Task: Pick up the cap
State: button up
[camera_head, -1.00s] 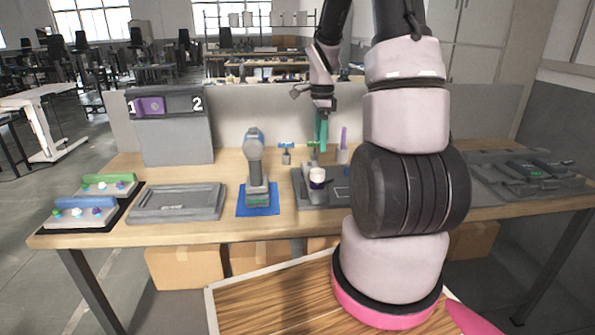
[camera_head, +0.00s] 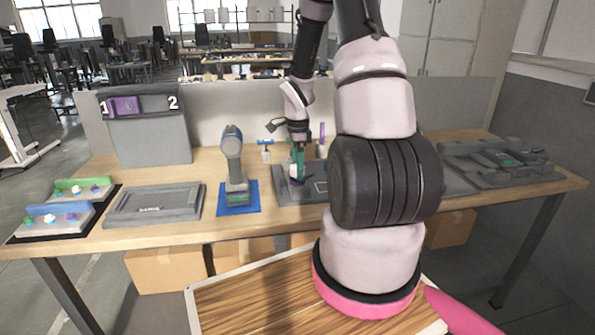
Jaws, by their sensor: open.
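A small object with a white top, likely the cap (camera_head: 293,170), stands on the grey tray (camera_head: 285,196) on the workbench; a dark purple part shows below the white. My gripper (camera_head: 299,175) points down with its teal fingers at this object, partly covering it. The fingers are open; at this size I cannot tell whether they touch it or stand just around or in front of it.
A drill (camera_head: 233,165) stands on a blue mat (camera_head: 238,207) left of the tray. A flat grey case (camera_head: 155,203) lies farther left. Upright blue (camera_head: 266,150) and purple (camera_head: 322,138) items stand behind. My arm hides the tray's right part.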

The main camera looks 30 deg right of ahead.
grip_shut()
notch_tip(320, 180, up, 10)
jog(key=shift+r, duration=0.25)
dwell(0.4)
